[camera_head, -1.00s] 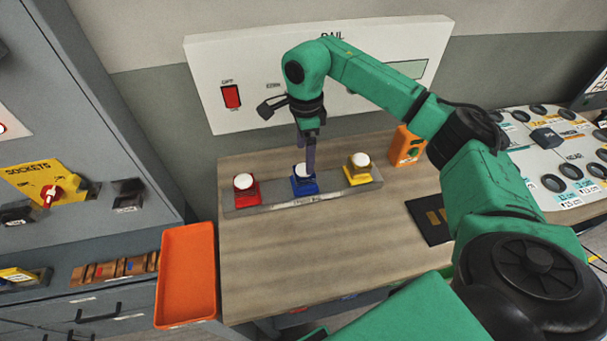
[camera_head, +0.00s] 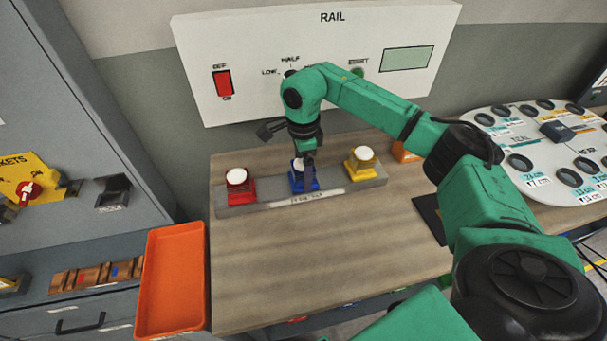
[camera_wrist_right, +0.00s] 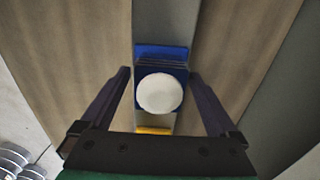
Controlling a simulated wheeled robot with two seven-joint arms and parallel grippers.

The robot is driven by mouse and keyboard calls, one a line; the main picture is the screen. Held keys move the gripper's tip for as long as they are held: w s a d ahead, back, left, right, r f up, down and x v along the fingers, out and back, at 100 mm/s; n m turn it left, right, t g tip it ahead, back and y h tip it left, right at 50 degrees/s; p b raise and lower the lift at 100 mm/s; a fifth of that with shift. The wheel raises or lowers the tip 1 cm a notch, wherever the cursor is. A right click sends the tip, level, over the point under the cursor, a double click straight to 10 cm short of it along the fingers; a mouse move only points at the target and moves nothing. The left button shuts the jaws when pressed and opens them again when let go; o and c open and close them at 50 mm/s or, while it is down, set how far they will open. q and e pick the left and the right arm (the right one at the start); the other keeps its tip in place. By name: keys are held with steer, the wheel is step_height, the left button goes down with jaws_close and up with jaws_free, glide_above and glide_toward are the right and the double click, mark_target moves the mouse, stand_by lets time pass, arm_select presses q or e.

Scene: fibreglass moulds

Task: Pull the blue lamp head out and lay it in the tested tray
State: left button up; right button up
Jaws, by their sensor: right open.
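The blue lamp head (camera_head: 299,187), with a white dome, sits upright in the middle of the grey strip (camera_head: 335,193) on the bench, between a red and a yellow one. My right gripper (camera_head: 311,187) is over it, pointing down and partly covering it. In the right wrist view the gripper (camera_wrist_right: 160,74) is open, with one finger on each side of the blue lamp head (camera_wrist_right: 160,52); I cannot tell whether they touch it. An empty orange tray (camera_head: 172,285) is at the bench's left end; no label on it is readable. My left gripper is not in view.
The red lamp head (camera_head: 238,188) and yellow lamp head (camera_head: 361,163) stand close on either side. The panel marked RAIL (camera_head: 320,60) rises behind the strip. The bench top (camera_head: 300,260) in front is clear. A grey cabinet (camera_head: 95,130) stands at the left.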

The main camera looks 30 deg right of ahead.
stand_by(0.8)
jaws_close()
steer(key=shift+r+p, duration=2.15)
steer(key=shift+r, duration=0.9)
